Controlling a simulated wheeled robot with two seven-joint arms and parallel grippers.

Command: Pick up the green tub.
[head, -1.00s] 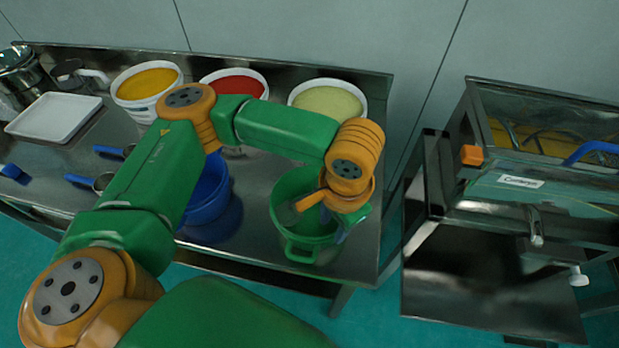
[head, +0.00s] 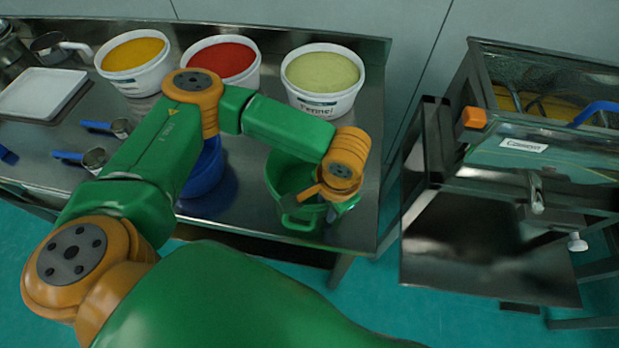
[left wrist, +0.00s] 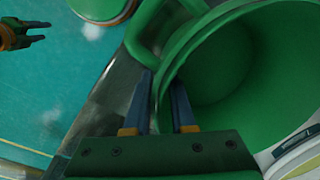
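The green tub (head: 285,180) stands upright on the steel table, near its front right edge. My left gripper (head: 333,208) points down at the tub's right front rim, mostly hidden by its own wrist in the head view. In the left wrist view my left gripper (left wrist: 162,88) is open. Its fingers straddle the wall of the green tub (left wrist: 222,60), one inside and one outside; whether they touch it I cannot tell. My right gripper (left wrist: 35,32) shows at the upper left of that view, away from the tub, with its fingers apart.
Tubs of yellow (head: 133,80), red (head: 240,80) and pale green contents (head: 320,104) stand along the back. A blue tub (head: 208,178) stands left of the green one, partly behind my arm. Scoops (head: 94,157) and a white tray (head: 40,93) lie left. The sieve machine (head: 545,150) is right, across a gap.

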